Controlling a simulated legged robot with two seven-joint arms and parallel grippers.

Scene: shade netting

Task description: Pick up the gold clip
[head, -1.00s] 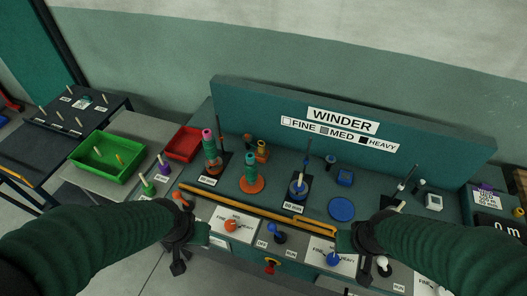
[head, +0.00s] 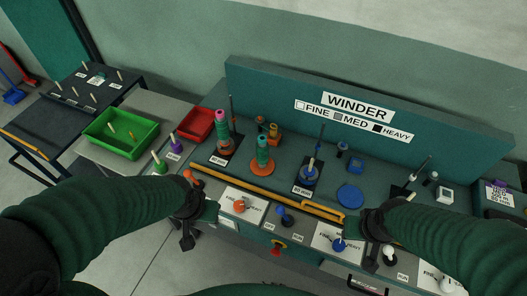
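I cannot single out the gold clip with certainty. In the head view a gold-yellow bar (head: 262,190) with a looped right end runs along the front of the winder bench, and a small orange-gold piece (head: 273,131) stands behind the spools. Small gold-orange sticks (head: 131,134) lie in the green bin. My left gripper (head: 199,230) is over the bench's front left edge, below the bar's left end, with its fingers apart and nothing seen between them. My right gripper (head: 358,243) is near the bar's right end, fingers apart, also seemingly empty.
The green bin (head: 98,147) and a red tray (head: 192,135) stand left of the spools. Orange-based spools (head: 263,155), a blue disc (head: 350,195) and thin upright posts crowd the bench. The WINDER panel (head: 270,85) closes off the back. Open floor (head: 140,235) shows at lower left.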

